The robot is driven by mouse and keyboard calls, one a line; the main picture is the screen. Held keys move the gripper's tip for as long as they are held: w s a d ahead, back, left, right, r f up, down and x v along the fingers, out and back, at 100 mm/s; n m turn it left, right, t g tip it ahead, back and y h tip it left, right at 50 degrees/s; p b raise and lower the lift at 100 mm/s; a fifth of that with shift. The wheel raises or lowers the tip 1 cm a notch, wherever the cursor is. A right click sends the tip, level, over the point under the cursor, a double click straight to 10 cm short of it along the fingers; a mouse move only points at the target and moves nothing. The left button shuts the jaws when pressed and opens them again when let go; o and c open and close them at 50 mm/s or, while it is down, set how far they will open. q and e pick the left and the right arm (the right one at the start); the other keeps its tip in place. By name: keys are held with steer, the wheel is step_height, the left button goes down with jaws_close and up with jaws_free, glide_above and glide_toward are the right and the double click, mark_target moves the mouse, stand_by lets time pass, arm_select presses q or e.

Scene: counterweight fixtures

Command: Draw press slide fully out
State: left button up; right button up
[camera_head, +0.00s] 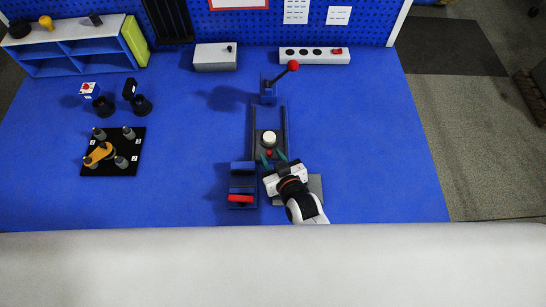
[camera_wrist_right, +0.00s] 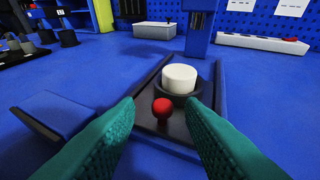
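The press slide (camera_head: 261,141) is a dark plate between two rails, carrying a white cylinder (camera_head: 269,138) in a dark ring. A small red knob (camera_head: 269,153) stands at its near end; it also shows in the right wrist view (camera_wrist_right: 163,111). The press lever with a red ball (camera_head: 293,66) rises from a blue post (camera_head: 268,90) at the far end. My right gripper (camera_head: 273,158) is open at the slide's near end. In the wrist view its teal fingers (camera_wrist_right: 160,106) lie either side of the knob, with gaps. My left gripper is not in view.
A blue fixture with a red handle (camera_head: 240,198) stands left of my right gripper. A grey plate (camera_head: 316,186) lies partly under my right wrist. A black board with pegs (camera_head: 92,168) is at left. A white box (camera_head: 214,64) and a socket strip (camera_head: 315,60) stand at back. The table's right is clear.

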steer(key=b+v, duration=0.1)
steer(key=v, duration=1.1)
stand_by(0.4)
